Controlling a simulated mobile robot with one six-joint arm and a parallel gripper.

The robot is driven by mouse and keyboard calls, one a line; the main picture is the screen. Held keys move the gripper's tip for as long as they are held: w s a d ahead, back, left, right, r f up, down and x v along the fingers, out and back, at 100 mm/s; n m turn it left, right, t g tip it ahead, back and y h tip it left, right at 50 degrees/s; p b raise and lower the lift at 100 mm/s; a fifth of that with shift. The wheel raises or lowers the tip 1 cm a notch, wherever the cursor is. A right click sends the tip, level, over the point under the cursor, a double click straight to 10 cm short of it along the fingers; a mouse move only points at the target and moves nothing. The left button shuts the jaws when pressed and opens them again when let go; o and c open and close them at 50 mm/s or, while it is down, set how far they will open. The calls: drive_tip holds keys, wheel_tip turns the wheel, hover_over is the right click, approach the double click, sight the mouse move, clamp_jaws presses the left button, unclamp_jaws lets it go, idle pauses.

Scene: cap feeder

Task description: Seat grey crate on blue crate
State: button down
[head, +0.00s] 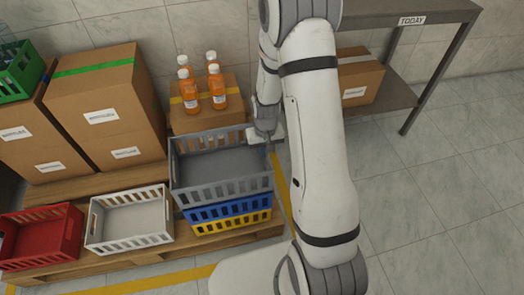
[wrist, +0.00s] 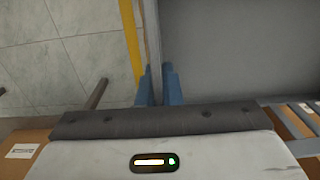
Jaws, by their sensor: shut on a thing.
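The grey crate (head: 222,187) is upright and roughly level, directly above the blue crate (head: 228,209) in the head view. The blue crate sits on a yellow crate (head: 232,226). I cannot tell whether the grey crate touches the blue one; the blue crate's rim is hidden. My gripper (head: 269,145) is at the grey crate's right side wall. In the wrist view my gripper (wrist: 157,82) has its two blue fingers shut on either side of that wall, and the grey crate's inside (wrist: 230,50) looks empty.
A white crate (head: 130,239) and a red crate (head: 72,240) stand left on the wooden pallet (head: 180,262). Behind the grey crate, orange bottles (head: 217,88) stand on a carton (head: 180,122). Larger cartons (head: 105,90) are back left. A metal shelf (head: 405,15) is back right; the floor right is clear.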

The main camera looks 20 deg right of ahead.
drive_tip(key=shift+f+b, duration=0.6)
drive_tip(key=shift+f, duration=0.35)
idle(1.1)
drive_tip(key=c, duration=1.5)
unclamp_jaws()
wheel_tip(320, 180, up, 8)
drive_tip(key=p, duration=0.2)
drive_tip(key=shift+p, duration=0.3)
